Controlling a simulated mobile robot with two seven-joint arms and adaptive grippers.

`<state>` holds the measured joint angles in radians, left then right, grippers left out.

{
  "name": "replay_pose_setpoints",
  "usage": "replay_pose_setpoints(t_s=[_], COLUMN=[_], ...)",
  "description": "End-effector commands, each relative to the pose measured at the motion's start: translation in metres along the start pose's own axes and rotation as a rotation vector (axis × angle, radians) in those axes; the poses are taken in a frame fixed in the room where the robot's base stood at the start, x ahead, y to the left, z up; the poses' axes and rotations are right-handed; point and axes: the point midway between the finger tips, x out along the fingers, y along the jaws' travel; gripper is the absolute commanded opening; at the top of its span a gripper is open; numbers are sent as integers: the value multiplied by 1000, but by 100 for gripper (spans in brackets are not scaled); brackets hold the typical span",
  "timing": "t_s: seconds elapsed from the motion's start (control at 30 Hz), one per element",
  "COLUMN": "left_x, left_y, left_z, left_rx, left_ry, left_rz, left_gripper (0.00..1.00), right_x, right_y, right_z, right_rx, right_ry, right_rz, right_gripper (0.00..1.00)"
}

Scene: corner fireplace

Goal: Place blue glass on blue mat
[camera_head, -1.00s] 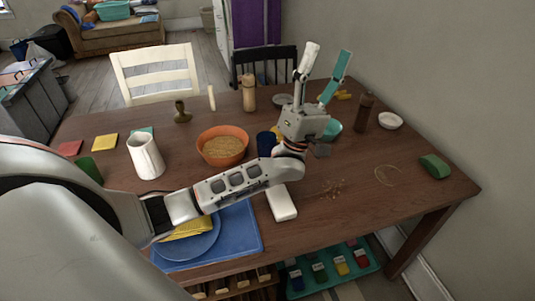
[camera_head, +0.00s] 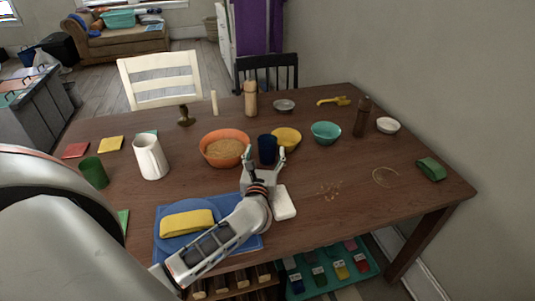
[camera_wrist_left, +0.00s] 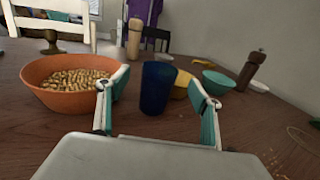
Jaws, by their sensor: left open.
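The blue glass (camera_head: 267,149) stands upright on the wooden table, right of the orange bowl. My left gripper (camera_head: 264,159) is open just in front of it, with its fingers pointing toward the glass. In the left wrist view the glass (camera_wrist_left: 156,88) stands between the two spread fingers (camera_wrist_left: 156,104), apart from both. The blue mat (camera_head: 253,242) lies at the table's front edge, partly covered by my left arm. A blue plate (camera_head: 168,224) with a folded yellow cloth (camera_head: 187,223) lies on it. My right gripper is not in view.
The orange bowl (camera_head: 224,137) of food is close on the left, and a yellow bowl (camera_head: 287,138) is close behind the glass on the right. A white block (camera_head: 284,203) lies right of my gripper. A white pitcher (camera_head: 151,157) and green cup (camera_head: 94,173) stand left.

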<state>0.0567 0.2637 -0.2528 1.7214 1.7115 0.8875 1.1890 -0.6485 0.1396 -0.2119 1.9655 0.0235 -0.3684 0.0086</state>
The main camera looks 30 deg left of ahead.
Motion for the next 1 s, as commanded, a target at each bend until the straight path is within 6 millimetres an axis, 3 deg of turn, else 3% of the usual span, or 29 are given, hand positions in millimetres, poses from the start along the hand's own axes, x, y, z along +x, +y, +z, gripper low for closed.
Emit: replay_pose_setpoints(t_s=[0.5, 0.8, 0.87, 1.0], left_x=[62, 67, 67, 67], left_y=[-1, 0, 0, 0], left_z=[-2, -2, -2, -2], left_rx=[3, 3, 3, 3], left_ry=[-3, -3, -3, -3], left_rz=[0, 1, 1, 1], left_gripper=[65, 65, 52, 16], right_x=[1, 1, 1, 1], right_y=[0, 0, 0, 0], right_z=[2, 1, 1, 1], right_rx=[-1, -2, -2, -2], right_ry=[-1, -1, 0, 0], right_rz=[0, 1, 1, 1], right_gripper=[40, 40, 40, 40])
